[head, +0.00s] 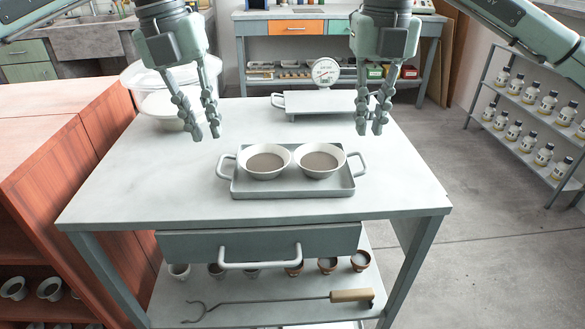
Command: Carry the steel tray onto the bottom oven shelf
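The steel tray (290,190) is grey and rectangular, with a loop handle at each short end. It lies flat near the middle of the concrete bench top. Two white bowls with brownish contents stand side by side in it, a left bowl (265,175) and a right bowl (320,173). My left gripper (206,133) hangs empty above the bench, behind and left of the tray, its fingers apart. My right gripper (369,129) hangs empty behind and right of the tray, its fingers a little apart. Neither touches the tray. I see no oven in this view.
A scale with a dial (325,72) stands at the bench's back. The bench front is clear.

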